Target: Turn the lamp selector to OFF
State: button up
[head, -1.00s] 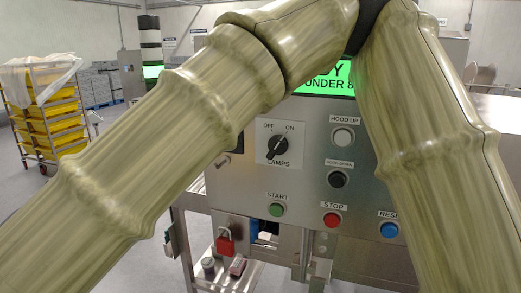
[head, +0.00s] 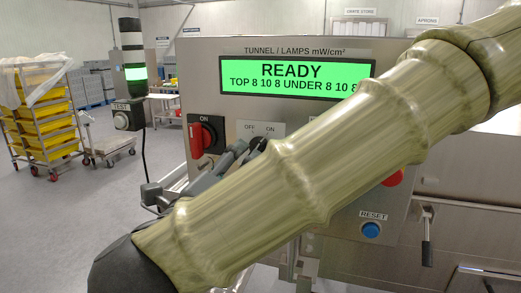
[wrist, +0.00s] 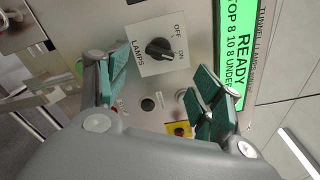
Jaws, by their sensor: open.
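The lamp selector (head: 257,144) is a black knob on a white plate marked OFF and ON, on the steel control panel. In the head view my gripper and arm hide part of it. In the wrist view the selector (wrist: 159,48) shows whole, with the LAMPS label beside it, and its pointer appears turned toward ON. My gripper (wrist: 157,78) is open and empty, its green-padded fingers apart on either side of the view with the selector beyond and between them. In the head view my gripper (head: 238,158) is at the panel's left part, close to the selector.
A red rotary switch (head: 197,139) sits left of the selector. The green display (head: 297,78) above reads READY. A blue RESET button (head: 371,230) is lower right.

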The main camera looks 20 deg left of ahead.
jog(key=w+p, duration=0.4)
jog(key=w, duration=0.5)
jog(key=shift+w+d, duration=0.2)
jog(key=shift+d, duration=0.05)
jog(key=shift+c, duration=0.5)
jog(key=c, duration=0.9)
